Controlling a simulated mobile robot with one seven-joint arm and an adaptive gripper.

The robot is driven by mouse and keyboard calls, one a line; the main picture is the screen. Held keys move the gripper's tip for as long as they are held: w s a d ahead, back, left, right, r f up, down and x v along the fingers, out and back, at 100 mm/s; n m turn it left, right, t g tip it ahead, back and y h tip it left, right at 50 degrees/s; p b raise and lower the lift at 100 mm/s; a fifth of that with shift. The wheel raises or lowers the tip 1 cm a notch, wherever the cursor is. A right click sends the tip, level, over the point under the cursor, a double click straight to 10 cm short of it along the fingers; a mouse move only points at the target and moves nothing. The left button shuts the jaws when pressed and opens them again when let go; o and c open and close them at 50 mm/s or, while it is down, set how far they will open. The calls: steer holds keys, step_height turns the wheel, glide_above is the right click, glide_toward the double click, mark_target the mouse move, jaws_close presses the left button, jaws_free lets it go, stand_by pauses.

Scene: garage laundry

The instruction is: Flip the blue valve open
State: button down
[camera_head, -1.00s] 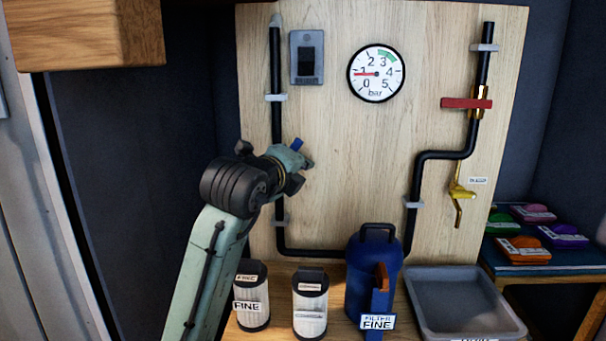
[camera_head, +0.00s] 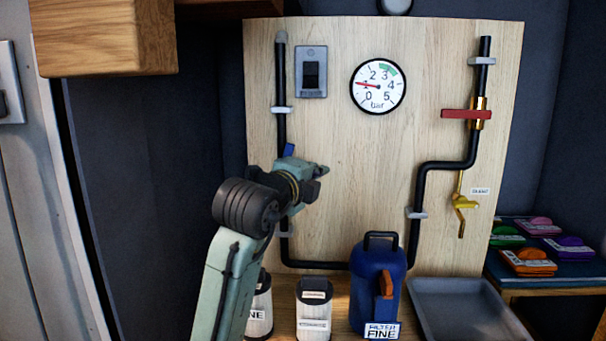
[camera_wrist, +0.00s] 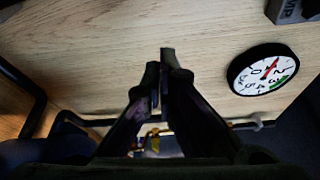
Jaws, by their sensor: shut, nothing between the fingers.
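A small blue piece (camera_head: 289,150), which looks like the end of the blue valve's handle, shows just above my arm's end, by the left black pipe (camera_head: 282,85). The rest of the valve is hidden behind my arm, so I cannot tell its full angle. My gripper (camera_head: 321,172) is in front of the wooden board, just right of and below the blue piece. In the wrist view, its fingers (camera_wrist: 165,72) are shut and empty against bare wood. I cannot tell whether the gripper touches the valve.
A pressure gauge (camera_head: 378,87) reads about 1 bar. A red-handled valve (camera_head: 466,114) and a yellow drain valve (camera_head: 464,202) are on the right pipe. A blue filter housing (camera_head: 372,300), filter cartridges (camera_head: 313,312) and a grey tray (camera_head: 462,305) stand below. The board's middle is clear.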

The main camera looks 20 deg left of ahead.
steer(key=s+a+b, duration=0.1)
steer(key=s, duration=0.7)
steer(key=shift+r, duration=0.35)
steer(key=shift+s, duration=0.1)
